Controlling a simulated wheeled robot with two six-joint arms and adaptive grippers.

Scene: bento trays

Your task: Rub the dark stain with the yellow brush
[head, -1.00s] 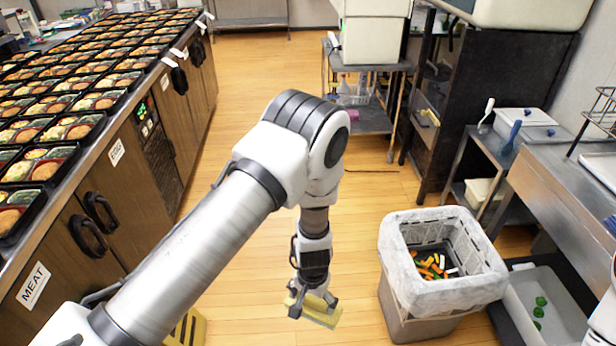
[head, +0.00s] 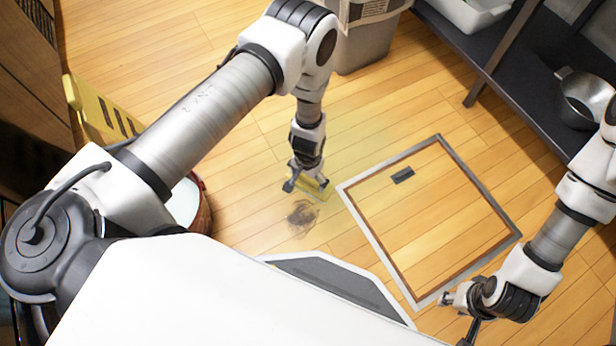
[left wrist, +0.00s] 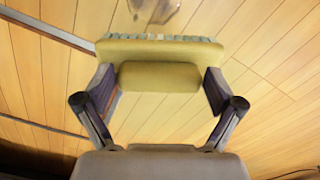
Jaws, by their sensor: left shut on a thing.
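The dark stain (head: 301,217) is a brown blotch on the wooden floor in front of my base. It also shows at the top edge of the left wrist view (left wrist: 155,9). My left gripper (head: 307,180) is shut on the yellow brush (head: 320,189), just beyond the stain and a little to its right. In the left wrist view the brush (left wrist: 160,52) lies crosswise, its handle between the two fingers and its grey bristles facing the stain. Whether the bristles touch the floor cannot be told. My right gripper (head: 459,314) is apart from it at the lower right, fingers spread and empty.
A framed floor hatch (head: 437,283) lies right of the stain. A round bucket (head: 204,213) stands at the left, partly hidden by my arm, near a yellow floor sign (head: 98,112). A grey bin (head: 365,45) and a dark shelf (head: 508,67) stand farther back.

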